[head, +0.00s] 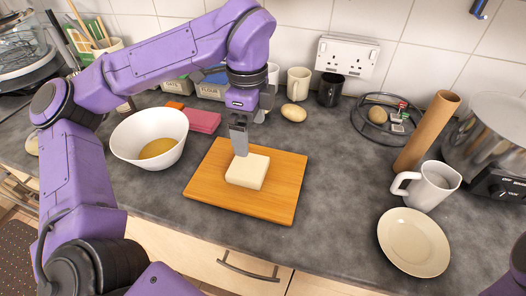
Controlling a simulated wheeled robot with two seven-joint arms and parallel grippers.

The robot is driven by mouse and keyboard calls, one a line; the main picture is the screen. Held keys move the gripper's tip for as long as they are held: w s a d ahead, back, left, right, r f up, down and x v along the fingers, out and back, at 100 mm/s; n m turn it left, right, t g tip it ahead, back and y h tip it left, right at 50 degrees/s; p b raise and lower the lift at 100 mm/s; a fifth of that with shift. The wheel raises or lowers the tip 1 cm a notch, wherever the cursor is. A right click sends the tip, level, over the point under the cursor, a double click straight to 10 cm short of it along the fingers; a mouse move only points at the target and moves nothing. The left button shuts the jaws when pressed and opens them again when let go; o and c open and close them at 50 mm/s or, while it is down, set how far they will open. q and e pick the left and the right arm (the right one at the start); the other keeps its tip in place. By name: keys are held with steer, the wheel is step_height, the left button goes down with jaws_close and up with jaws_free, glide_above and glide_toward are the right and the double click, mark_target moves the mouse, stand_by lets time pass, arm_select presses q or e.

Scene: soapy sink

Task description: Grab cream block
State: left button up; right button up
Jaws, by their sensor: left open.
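The cream block (248,172) lies flat on a wooden chopping board (268,209) in the middle of the worktop. My left gripper (240,151) points down at the back left edge of the block, with its fingertips at or just above it. I cannot tell whether they touch it. The left gripper is open, and its fingers overlap in this view, so the gap between them is hard to see. My right gripper is not in view; only a bit of purple arm shows at the bottom right corner.
A white bowl (149,138) with yellow contents stands left of the board. A white jug (427,186), a cream plate (413,243) and a brown cardboard tube (427,132) are at the right. Mugs (298,84) and a potato (293,113) stand behind. The worktop right of the board is clear.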

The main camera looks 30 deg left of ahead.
arm_select(q)
steer(key=b, duration=0.4)
glide_above(248, 166)
step_height(248, 166, down, 5)
steer(key=shift+d+r, duration=0.1)
steer(key=shift+d, duration=0.05)
steer(key=f, duration=0.1)
steer(key=f+b, duration=0.1)
steer(key=f, duration=0.1)
steer(key=f+b, duration=0.1)
steer(key=shift+w+a+f, duration=0.1)
steer(key=shift+a+f, duration=0.15)
steer(key=shift+f, duration=0.15)
steer(key=shift+f+b, duration=0.35)
steer(key=shift+b, duration=0.05)
steer(key=c, duration=0.9)
